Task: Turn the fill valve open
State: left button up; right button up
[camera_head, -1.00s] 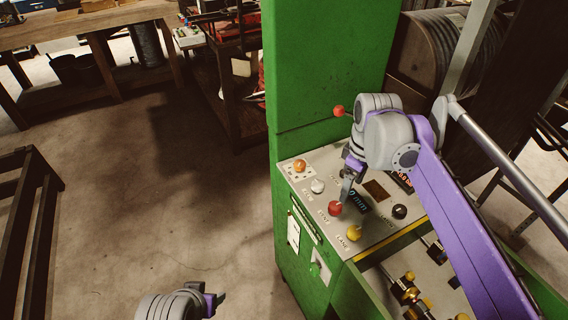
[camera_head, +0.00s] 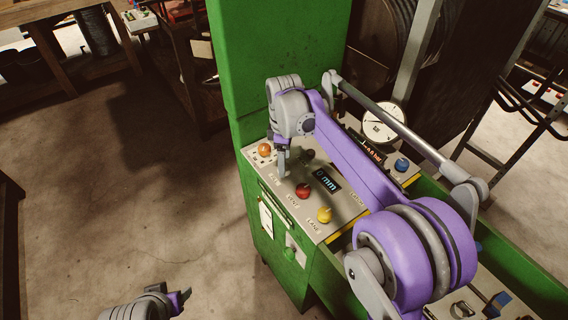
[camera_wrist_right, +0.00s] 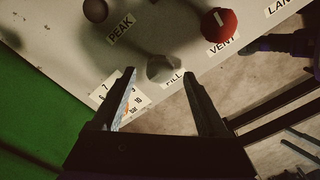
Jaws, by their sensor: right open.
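My right gripper (camera_head: 281,172) points down over the control panel (camera_head: 345,205). In the wrist view its two fingers (camera_wrist_right: 159,84) are apart and empty, with the fill knob just ahead between their tips. I cannot tell whether they touch it. My left gripper (camera_head: 172,298) is low at the left, away from the panel; its jaw opening is unclear.
The red VENT knob (camera_head: 303,190) is close to the fill knob, and also shows in the wrist view (camera_wrist_right: 218,23). A yellow knob (camera_head: 325,215), an orange button (camera_head: 264,150) and a dark PEAK knob (camera_wrist_right: 95,9) are nearby. The green cabinet (camera_head: 222,75) rises behind.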

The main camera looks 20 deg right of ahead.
jog(key=shift+f, duration=0.85)
grip_shut()
